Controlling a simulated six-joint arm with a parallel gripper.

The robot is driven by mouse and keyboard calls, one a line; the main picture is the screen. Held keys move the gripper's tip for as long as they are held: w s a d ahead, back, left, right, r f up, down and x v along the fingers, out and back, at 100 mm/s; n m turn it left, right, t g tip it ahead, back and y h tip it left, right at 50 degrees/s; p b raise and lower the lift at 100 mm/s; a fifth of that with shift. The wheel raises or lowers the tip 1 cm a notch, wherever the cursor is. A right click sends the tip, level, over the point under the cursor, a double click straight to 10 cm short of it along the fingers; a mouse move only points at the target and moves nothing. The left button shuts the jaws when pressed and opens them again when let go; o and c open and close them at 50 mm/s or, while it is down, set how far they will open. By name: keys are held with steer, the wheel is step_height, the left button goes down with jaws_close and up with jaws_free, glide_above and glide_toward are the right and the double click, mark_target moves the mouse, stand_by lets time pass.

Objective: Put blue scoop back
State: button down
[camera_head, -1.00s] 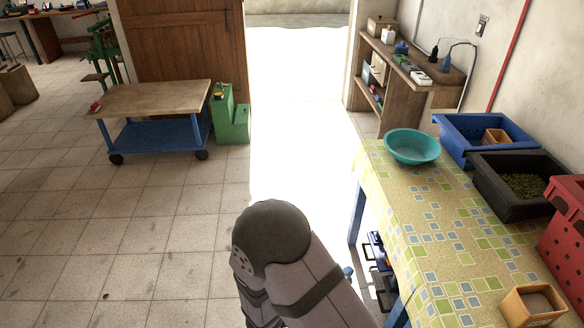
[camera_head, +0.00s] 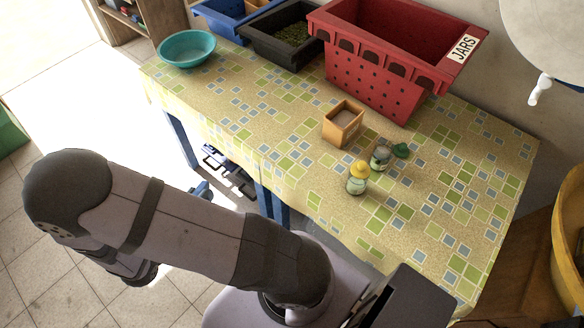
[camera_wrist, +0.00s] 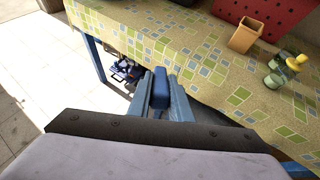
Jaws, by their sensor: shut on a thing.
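My gripper (camera_wrist: 161,84) is shut on a dark blue thing, the blue scoop (camera_wrist: 160,92), seen end-on between the two blue-grey fingers in the wrist view. Its full shape is hidden by the angle. The gripper is in the air beside the front edge of the table (camera_head: 235,105), over the floor. In the head view my arm hides most of the gripper; only a small blue bit shows past the forearm.
On the table stand a teal bowl (camera_head: 187,48), blue crate (camera_head: 222,22), black crate (camera_head: 270,45), red crate (camera_head: 365,85) labelled JARS, small wooden box (camera_head: 343,125) and jars with yellow (camera_head: 357,184) and green (camera_head: 381,157) lids. The table's right part is clear.

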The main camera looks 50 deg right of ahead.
steer(key=s+d+r+n+g+y+b, duration=0.15)
steer(key=s+d+n+y, duration=0.25)
steer(key=d+n, duration=0.65)
steer(key=s+d+n+g+y, duration=0.3)
steer(key=s+d+n, duration=0.2)
steer(key=d+n, duration=0.6)
steer(key=s+d+r+n+g+y+b, duration=0.15)
steer(key=s+d+n+y, duration=0.25)
steer(key=d+n, duration=0.7)
steer(key=shift+s+d+f+m+p, duration=0.1)
steer(key=shift+d+f+m+p, duration=0.3)
steer(key=shift+f, duration=1.35)
steer(key=shift+w+d+f+m+p, duration=0.1)
steer(key=shift+f+m+p, duration=0.45)
steer(key=shift+f, duration=1.15)
steer(key=shift+s+d+f+m+p, duration=0.1)
steer(key=shift+d+f+m+p, duration=0.4)
steer(key=shift+f, duration=1.25)
steer(key=shift+a+f, duration=0.1)
steer(key=shift+a, duration=0.15)
steer(key=c, duration=1.6)
jaws_free()
steer(key=shift+r, duration=0.2)
step_height(320, 180, up, 12)
steer(key=b, duration=0.3)
steer(key=shift+f, duration=0.1)
